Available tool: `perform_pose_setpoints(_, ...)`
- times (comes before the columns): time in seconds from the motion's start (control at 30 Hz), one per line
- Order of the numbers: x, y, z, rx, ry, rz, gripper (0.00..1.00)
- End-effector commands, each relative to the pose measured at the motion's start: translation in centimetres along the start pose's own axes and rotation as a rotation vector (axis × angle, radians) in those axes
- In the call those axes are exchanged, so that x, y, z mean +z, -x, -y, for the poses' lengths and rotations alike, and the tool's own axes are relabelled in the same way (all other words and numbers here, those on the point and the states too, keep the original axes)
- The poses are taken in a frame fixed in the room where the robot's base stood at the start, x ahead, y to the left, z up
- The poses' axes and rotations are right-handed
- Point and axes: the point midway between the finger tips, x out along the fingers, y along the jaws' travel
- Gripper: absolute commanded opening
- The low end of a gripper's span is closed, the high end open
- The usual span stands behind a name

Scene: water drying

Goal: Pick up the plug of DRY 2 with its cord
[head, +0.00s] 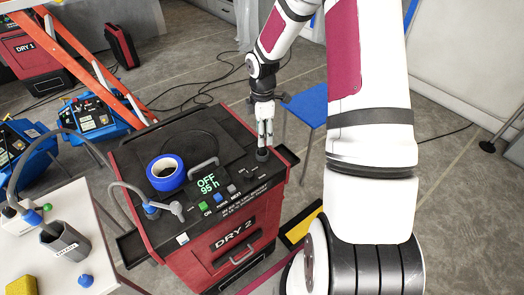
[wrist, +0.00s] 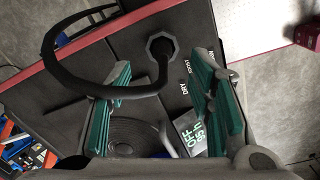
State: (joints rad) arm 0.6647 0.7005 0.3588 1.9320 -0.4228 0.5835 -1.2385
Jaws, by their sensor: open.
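The DRY 2 machine (head: 240,225) is a red and black box with a display reading OFF 95 h. In the wrist view, a dark eight-sided piece (wrist: 161,45) sits on its top beside the printed DRY and BOOST labels. A thick black cord (wrist: 62,87) loops from it past the red edge. It looks like the plug, but I cannot tell whether it is plug or knob. In the head view, it is the dark shape (head: 262,155) under my fingers. My gripper (head: 264,141) points down above it; in the wrist view my open gripper (wrist: 161,70) has fingers either side of it.
A blue tape roll (head: 166,172) and a grey hose end (head: 177,208) lie on the machine's top, near a raised handle (head: 203,163). A white table (head: 60,270) stands at left, a blue chair (head: 306,108) behind. An orange ladder (head: 90,58) stands at the back left.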

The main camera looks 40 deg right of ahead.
Motion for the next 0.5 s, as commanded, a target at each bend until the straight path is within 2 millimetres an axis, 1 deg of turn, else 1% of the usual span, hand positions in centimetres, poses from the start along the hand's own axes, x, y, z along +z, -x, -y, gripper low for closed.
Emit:
perform_pose_setpoints(0.17, -0.1, -1.4, 0.3, -0.002, 0.002, 0.0, 0.48)
perform_pose_setpoints(0.3, -0.2, -3.4, 0.6, -0.004, 0.002, 0.0, 0.48)
perform_pose_setpoints(0.4, -0.2, -4.6, 0.5, -0.002, 0.001, 0.0, 0.48)
perform_pose_setpoints(0.5, -0.2, -5.2, 0.4, 0.0, 0.0, 0.001, 0.48)
